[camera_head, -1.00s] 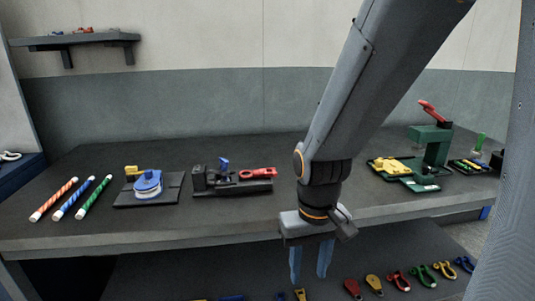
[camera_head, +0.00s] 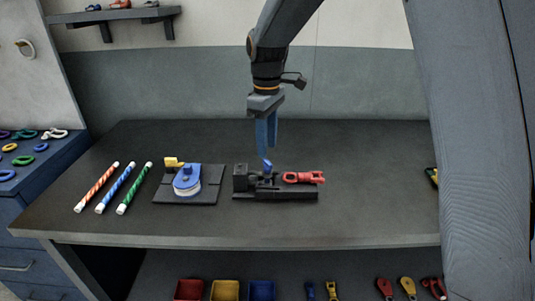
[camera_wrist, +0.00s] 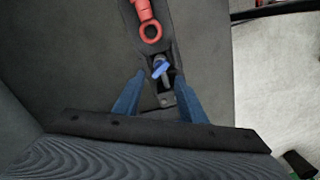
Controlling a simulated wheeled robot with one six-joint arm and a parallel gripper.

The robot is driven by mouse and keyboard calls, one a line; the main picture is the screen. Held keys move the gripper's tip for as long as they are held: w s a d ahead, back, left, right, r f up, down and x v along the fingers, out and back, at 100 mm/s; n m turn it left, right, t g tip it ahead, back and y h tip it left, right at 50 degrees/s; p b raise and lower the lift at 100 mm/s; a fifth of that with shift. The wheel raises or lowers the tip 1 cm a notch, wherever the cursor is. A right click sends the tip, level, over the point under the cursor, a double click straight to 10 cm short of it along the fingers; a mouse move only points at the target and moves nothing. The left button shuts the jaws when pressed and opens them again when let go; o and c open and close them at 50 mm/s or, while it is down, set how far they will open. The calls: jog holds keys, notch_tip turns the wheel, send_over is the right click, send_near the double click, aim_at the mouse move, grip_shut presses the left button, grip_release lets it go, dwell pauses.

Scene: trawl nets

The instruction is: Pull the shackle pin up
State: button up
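The shackle pin's small blue head (camera_head: 268,166) stands up from a dark fixture (camera_head: 288,194) on the workbench. In the wrist view the blue pin head (camera_wrist: 160,68) is tilted and lies between and just beyond my fingertips, with a gap on each side. My gripper (camera_head: 266,150) points down above it, its blue fingers overlapping closely in the head view. In the wrist view my gripper (camera_wrist: 159,76) is open and holds nothing. A red eye-ended fitting (camera_head: 303,177) lies on the same fixture, right of the pin. The pin's lower part is hidden.
A blue-and-white block on a dark plate (camera_head: 206,197) stands to the left. Three striped rods (camera_head: 117,188) lie farther left. Bins and coloured fittings sit on the lower shelf (camera_head: 350,262). The bench is bare behind the fixture.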

aim_at(267, 161)
notch_tip(267, 161, down, 7)
jog(key=shift+r+p, duration=0.2)
jog(key=shift+p, duration=0.55)
grip_shut()
